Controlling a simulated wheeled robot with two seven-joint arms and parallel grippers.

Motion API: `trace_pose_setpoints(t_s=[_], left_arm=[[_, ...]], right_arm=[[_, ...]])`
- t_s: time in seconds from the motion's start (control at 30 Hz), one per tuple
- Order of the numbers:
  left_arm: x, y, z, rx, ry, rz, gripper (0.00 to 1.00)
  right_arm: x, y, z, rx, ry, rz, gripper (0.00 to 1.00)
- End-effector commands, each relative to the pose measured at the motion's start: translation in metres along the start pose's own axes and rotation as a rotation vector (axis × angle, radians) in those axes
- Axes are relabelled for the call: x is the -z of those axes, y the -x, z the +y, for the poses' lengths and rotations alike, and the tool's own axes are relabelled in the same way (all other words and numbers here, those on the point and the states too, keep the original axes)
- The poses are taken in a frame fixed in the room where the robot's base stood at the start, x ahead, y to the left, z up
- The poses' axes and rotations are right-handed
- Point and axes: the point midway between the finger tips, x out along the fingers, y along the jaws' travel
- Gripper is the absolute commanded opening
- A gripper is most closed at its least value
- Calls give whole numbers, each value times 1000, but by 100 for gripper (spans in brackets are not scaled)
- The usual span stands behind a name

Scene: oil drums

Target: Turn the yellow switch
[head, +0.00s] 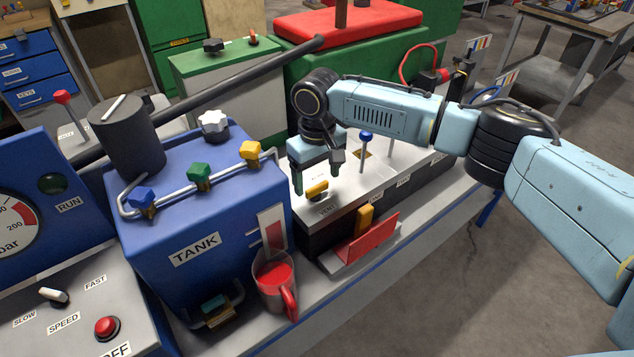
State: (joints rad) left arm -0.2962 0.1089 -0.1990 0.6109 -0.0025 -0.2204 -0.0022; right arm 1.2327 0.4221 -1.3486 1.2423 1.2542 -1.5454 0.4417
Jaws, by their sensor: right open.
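A small yellow switch (317,188) with a dark base sits on the pale top of the low box (345,200), beside a small label. My right gripper (316,178) points down just above and behind the switch. Its two fingers are apart, one to the left of the switch and one behind it to the right. Nothing shows between them, and I cannot tell whether a finger touches the switch. My left gripper is out of view.
A blue tank (200,250) with blue, green and yellow valve handles stands left of the switch. A red-filled cup (274,280) stands in front. A blue-knobbed lever (366,145) rises right of the gripper.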

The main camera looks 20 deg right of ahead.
Motion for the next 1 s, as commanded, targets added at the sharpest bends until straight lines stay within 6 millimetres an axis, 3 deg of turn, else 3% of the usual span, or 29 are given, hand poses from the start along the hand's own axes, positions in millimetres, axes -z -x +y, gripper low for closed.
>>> trace_pose_setpoints(t_s=[0.17,0.5,0.83,1.0], left_arm=[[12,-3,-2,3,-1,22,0],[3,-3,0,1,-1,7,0],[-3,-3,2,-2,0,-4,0],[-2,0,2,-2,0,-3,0]], right_arm=[[0,-16,0,0,0,-1,76],[0,-19,0,1,1,0,75],[0,-18,0,1,1,0,32],[0,-18,0,1,-5,0,32]])
